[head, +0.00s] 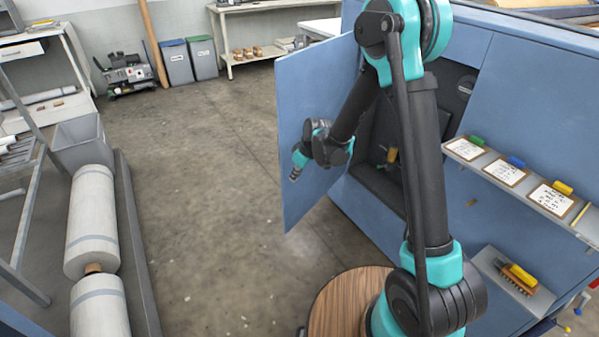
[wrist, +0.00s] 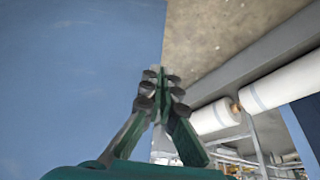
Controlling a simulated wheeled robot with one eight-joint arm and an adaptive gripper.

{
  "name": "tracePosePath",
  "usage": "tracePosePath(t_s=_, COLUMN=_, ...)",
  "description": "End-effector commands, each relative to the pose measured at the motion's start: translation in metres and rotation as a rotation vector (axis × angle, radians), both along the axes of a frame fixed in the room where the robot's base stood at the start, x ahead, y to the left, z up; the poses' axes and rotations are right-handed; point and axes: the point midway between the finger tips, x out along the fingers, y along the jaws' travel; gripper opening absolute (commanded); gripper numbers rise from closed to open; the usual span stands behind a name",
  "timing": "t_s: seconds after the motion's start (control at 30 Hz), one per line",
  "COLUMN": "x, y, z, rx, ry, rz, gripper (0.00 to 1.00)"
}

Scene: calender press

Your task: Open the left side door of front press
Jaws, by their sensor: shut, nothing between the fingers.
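The blue side door (head: 305,150) of the blue press (head: 520,85) stands swung open to the left in the head view. The dark opening (head: 370,150) shows behind it, partly hidden by my arm. My gripper (head: 294,174) is in front of the door's inner face, near its free left edge. In the wrist view the blue door (wrist: 75,70) fills the left side, and my gripper (wrist: 160,75) is shut and empty at the door's edge. I cannot tell whether the fingers touch the door.
Large white rolls (head: 92,220) lie on a low rack along the left, with a grey bin (head: 82,143) behind. A shelf (head: 520,180) with cards and clips juts from the press on the right. The floor (head: 200,190) between rolls and door is clear.

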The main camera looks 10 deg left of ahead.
Motion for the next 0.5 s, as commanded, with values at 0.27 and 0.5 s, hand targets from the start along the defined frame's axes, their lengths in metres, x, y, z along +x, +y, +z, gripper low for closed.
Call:
tracePosePath(t_s=0.27, x=0.013, y=0.026, z=0.001, rx=0.0, ry=0.0, rz=0.001, gripper=0.0)
tracePosePath(t_s=0.5, x=0.014, y=0.028, z=0.001, rx=0.0, ry=0.001, rz=0.0, gripper=0.0)
